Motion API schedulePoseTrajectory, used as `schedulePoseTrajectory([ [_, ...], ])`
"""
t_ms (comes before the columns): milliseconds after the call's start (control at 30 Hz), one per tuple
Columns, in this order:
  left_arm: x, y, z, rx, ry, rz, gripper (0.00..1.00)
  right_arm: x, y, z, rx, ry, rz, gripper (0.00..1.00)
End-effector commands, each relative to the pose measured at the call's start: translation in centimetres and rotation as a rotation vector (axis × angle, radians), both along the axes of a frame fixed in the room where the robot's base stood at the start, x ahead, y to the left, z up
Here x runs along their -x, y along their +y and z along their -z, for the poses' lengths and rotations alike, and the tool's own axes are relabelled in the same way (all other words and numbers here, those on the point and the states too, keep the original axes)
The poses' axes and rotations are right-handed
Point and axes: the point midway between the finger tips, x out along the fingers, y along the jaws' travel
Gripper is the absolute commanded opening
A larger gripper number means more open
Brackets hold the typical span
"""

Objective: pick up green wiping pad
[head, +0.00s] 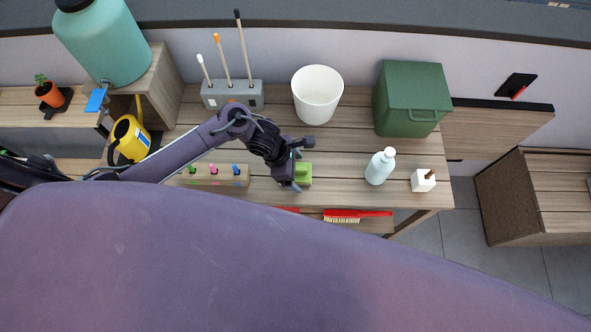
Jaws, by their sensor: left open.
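The green wiping pad (304,174) lies on the wooden table, near its front edge, in the head view. My left arm comes in from the left, and my left gripper (297,168) is right at the pad's left side, covering part of it. The left gripper is open. I cannot tell whether its fingers touch the pad. My right gripper is not in view.
On the table (345,170) are a white bucket (318,92), a green bin (409,98), a pale bottle (380,167), a white block (423,181) and a rack with coloured pegs (214,175). A red brush (357,214) lies below the front edge.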

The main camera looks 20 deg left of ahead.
Motion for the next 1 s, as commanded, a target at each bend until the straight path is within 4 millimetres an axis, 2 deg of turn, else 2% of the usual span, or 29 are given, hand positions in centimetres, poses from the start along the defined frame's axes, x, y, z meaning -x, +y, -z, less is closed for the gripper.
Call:
schedulePoseTrajectory([
  [100, 0.0, 0.0, 0.0, 0.0, 0.0, 0.0, 0.84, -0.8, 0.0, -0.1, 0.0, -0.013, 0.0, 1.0],
  [467, 0.0, 0.0, 0.0, 0.0, 0.0, -0.001, 0.37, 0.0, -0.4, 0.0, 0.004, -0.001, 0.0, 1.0],
  [767, -0.1, 0.1, -0.2, 0.0, -0.001, 0.0, 0.37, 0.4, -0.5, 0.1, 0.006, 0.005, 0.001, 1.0],
  [867, -0.1, 0.1, -0.8, 0.0, -0.002, 0.0, 0.37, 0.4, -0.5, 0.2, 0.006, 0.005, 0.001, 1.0],
  [1000, -0.2, 0.1, -2.7, -0.001, -0.007, 0.003, 0.37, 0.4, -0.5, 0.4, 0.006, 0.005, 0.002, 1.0],
])
